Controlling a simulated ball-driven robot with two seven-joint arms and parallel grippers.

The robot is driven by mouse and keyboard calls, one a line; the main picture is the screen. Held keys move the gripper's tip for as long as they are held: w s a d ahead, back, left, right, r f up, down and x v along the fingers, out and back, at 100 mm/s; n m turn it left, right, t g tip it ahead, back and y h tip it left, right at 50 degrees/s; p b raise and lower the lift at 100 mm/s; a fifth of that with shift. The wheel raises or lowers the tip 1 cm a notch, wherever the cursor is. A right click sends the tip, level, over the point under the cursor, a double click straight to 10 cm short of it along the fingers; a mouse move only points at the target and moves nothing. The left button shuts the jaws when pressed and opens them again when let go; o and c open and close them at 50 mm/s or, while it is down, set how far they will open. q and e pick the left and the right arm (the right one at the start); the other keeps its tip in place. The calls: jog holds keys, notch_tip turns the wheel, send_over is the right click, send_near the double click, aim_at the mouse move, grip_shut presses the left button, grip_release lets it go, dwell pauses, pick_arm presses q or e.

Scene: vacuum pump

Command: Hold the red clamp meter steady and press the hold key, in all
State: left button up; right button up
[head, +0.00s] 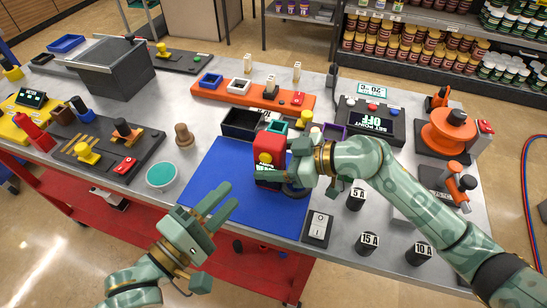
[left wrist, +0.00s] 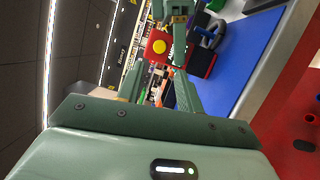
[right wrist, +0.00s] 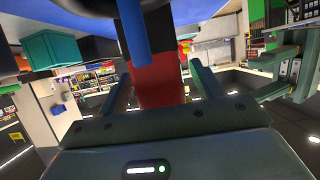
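The red clamp meter (head: 264,146) stands over the blue mat, with a round yellow key and a dark lower part. In the left wrist view, the meter (left wrist: 154,56) shows its yellow key (left wrist: 159,46) beyond the fingertips. My right gripper (head: 278,162) is around the meter, one finger across its front. In the right wrist view, the meter's red body (right wrist: 160,75) lies between the fingers, with narrow gaps visible; contact at the tips is unclear. My left gripper (head: 222,206) is open and empty, apart from the meter, at the lower left over the mat's edge.
The blue mat (head: 215,180) lies at the table's front. A teal-topped round dish (head: 161,176) stands left of it. Black weights (head: 367,242) and a switch plate (head: 318,228) stand to the right. Dark bins (head: 241,124) sit behind the meter.

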jog(key=c, duration=1)
pick_arm(q)
jog(key=shift+c, duration=0.9)
pick_arm(e)
jog(key=shift+c, duration=0.5)
pick_arm(q)
grip_shut()
